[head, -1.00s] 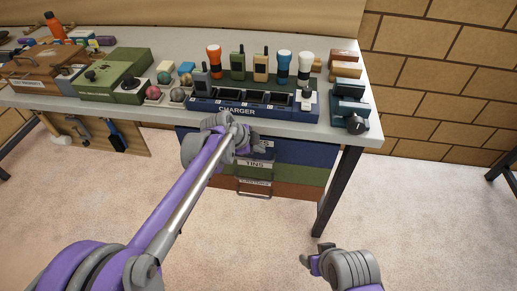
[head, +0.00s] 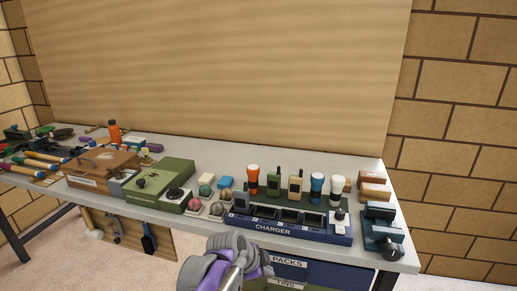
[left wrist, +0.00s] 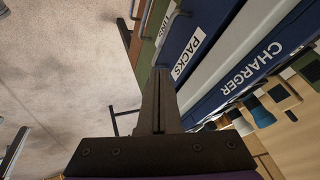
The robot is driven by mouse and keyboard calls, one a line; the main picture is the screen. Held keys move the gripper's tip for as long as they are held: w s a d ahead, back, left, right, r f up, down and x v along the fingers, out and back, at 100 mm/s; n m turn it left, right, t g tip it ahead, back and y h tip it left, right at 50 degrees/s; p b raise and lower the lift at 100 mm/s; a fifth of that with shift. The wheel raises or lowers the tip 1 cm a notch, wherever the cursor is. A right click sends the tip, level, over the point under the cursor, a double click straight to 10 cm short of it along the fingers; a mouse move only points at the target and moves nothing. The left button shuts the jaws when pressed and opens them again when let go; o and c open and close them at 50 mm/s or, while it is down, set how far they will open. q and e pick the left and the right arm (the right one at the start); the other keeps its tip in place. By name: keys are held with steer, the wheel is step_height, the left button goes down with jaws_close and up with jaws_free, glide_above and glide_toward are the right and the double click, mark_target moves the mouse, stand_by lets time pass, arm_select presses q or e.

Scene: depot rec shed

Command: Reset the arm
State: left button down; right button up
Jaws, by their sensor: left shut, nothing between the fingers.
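My left arm rises from the bottom edge of the head view. Its gripper (head: 262,264) is in front of the table, just below the blue charger (head: 275,227). In the left wrist view its dark fingers (left wrist: 160,85) are together with nothing between them. The charger label and the drawer label PACKS (left wrist: 187,55) show beyond the fingers. My right gripper is out of view.
The table (head: 370,252) carries a brown case (head: 100,170), a green case (head: 160,185), radios, torches (head: 253,178) and blue blocks (head: 380,228). Drawers (head: 330,273) sit under it. A wooden backboard (head: 220,70) stands behind. Open floor (head: 80,260) is at lower left.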

arm_select(q)
steer(key=s+a+r+n+y+p, duration=0.1)
steer(key=s+a+n+p, duration=0.3)
steer(key=s+a+n, duration=0.4)
steer(key=s+a+r+n+y+p, duration=0.2)
steer(key=s+a+n+y+p, duration=0.2)
steer(key=s+a+n, duration=0.4)
steer(key=s+a, duration=0.5)
steer(key=s, duration=0.5)
steer(key=shift+s+r+n+t, duration=0.2)
steer(key=shift+n+t, duration=0.2)
